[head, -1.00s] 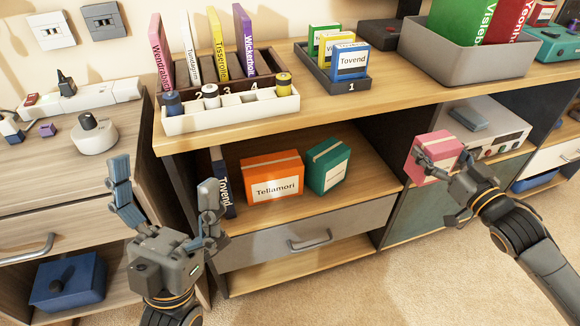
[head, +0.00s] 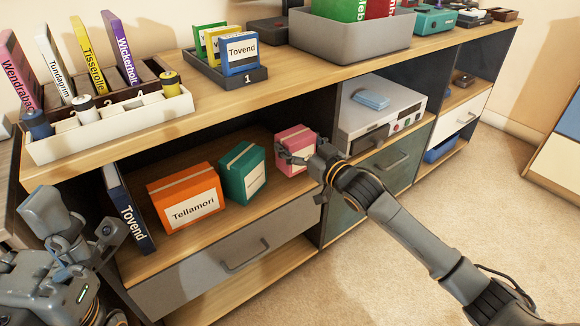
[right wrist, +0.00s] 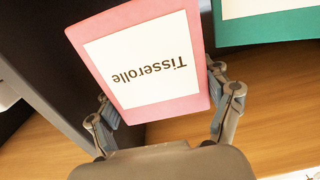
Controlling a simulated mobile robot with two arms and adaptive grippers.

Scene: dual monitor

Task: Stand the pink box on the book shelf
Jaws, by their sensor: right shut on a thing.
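The pink box (head: 294,149) is inside the right part of the middle shelf (head: 262,212), right of the teal box (head: 243,172) and apart from it. My right gripper (head: 299,157) is shut on it from the front right. In the right wrist view, the pink box (right wrist: 141,62) shows its white label "Tisserolle" upside down, between the two fingers (right wrist: 165,118). I cannot tell whether its base touches the shelf board. My left gripper (head: 80,225) is at the lower left edge, partly cut off and empty; its opening is unclear.
An orange box (head: 186,194) and a dark "Tovend" book (head: 130,210) stand on the same shelf, left of the teal box. A dark divider closes the shelf on the right, with a grey device (head: 385,115) beyond it. The upper board hangs above.

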